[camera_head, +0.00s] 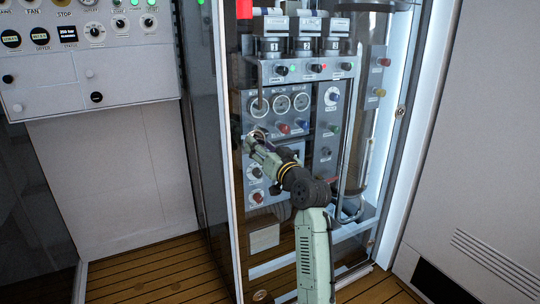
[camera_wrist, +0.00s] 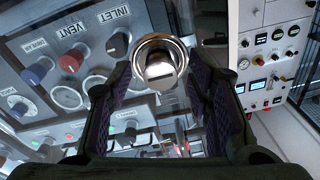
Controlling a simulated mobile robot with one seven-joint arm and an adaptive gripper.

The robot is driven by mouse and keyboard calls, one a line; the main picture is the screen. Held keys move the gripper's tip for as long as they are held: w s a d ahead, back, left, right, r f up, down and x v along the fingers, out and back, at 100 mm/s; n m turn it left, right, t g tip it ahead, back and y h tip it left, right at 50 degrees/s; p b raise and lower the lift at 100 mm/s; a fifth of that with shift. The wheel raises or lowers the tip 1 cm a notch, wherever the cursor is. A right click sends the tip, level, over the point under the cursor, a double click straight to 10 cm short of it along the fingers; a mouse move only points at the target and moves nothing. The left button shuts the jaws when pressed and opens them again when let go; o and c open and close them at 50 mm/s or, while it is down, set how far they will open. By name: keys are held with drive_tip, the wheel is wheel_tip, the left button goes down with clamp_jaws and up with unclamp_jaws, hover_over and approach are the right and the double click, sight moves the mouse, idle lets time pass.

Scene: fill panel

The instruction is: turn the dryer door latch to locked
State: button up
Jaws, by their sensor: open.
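The dryer door latch (camera_wrist: 163,62) shows in the wrist view as a round, shiny metal knob with a small dark slot on its face. My gripper (camera_wrist: 158,48) is open, with one dark finger on each side of the latch. I cannot tell whether either finger touches it. In the head view my gripper (camera_head: 250,139) is at the left part of the glass-fronted dryer cabinet, and it hides the latch there. Whether the latch is at locked or unlocked cannot be read.
Behind the glass is a grey panel with gauges (camera_head: 282,103) and coloured knobs (camera_head: 284,128). A bright door-side frame (camera_head: 398,150) stands at the right. A white control console (camera_head: 90,85) is at the left. Wooden floor (camera_head: 150,280) is clear at the lower left.

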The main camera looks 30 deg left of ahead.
drive_tip(key=r+v, duration=0.1)
drive_tip(key=v, duration=1)
drive_tip(key=shift+f, duration=0.45)
